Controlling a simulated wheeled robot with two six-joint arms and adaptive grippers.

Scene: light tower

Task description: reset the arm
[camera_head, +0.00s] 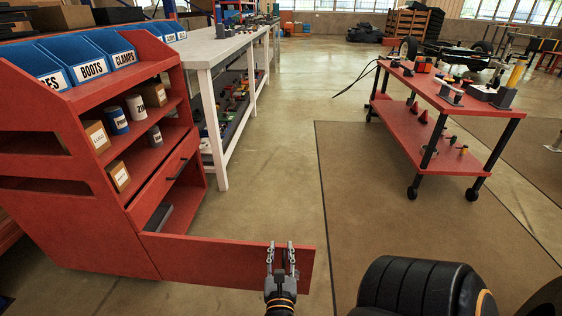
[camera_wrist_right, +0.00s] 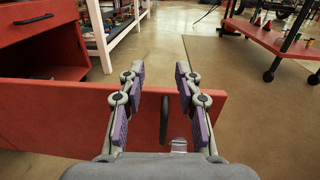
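My right gripper (camera_head: 281,252) shows at the bottom of the head view, in front of the open red door panel (camera_head: 215,262) of the cabinet. In the right wrist view my right gripper (camera_wrist_right: 159,78) has its two purple-padded fingers spread apart with nothing held. A dark upright handle (camera_wrist_right: 164,120) on the door panel (camera_wrist_right: 60,110) shows in the gap between the fingers, not gripped. I cannot tell whether a finger touches the panel. My left gripper is in neither view.
The red cabinet (camera_head: 105,190) at left holds blue bins (camera_head: 88,66), cans and boxes, above an open lower compartment. A white workbench (camera_head: 215,50) stands behind it. A red cart (camera_head: 440,92) stands at right, with black tyres (camera_head: 420,285) in front. Floor between is clear.

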